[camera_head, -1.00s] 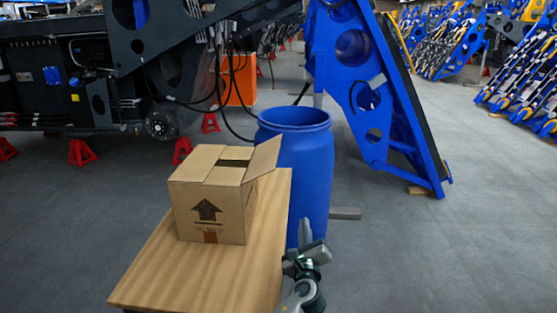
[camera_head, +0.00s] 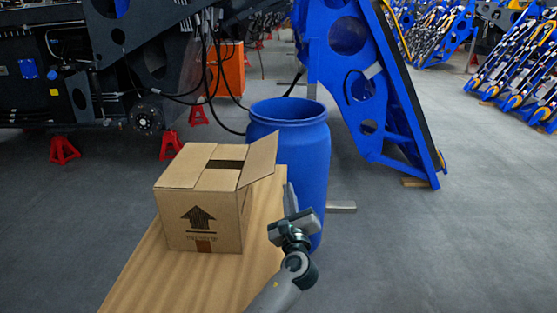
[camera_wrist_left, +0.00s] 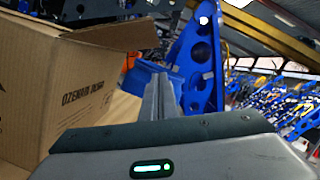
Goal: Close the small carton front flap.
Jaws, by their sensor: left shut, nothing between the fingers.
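The small cardboard carton (camera_head: 200,224) stands upright on a wooden table, with a black arrow printed on its side. Its flap on the right (camera_head: 259,162) sticks up and outward; the other top flaps lie nearly flat, with a dark gap between them. My left gripper (camera_head: 290,192) is shut and empty, to the right of the carton and apart from it, pointing up and away. In the left wrist view the carton (camera_wrist_left: 25,85) fills the left side, its raised flap (camera_wrist_left: 115,35) juts toward the middle, and the shut fingers (camera_wrist_left: 160,95) are right of it. My right gripper is out of view.
A blue barrel (camera_head: 310,160) stands close behind the right edge of the wooden table (camera_head: 170,285). A blue machine frame (camera_head: 370,90) and a dark chassis (camera_head: 60,90) stand farther back.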

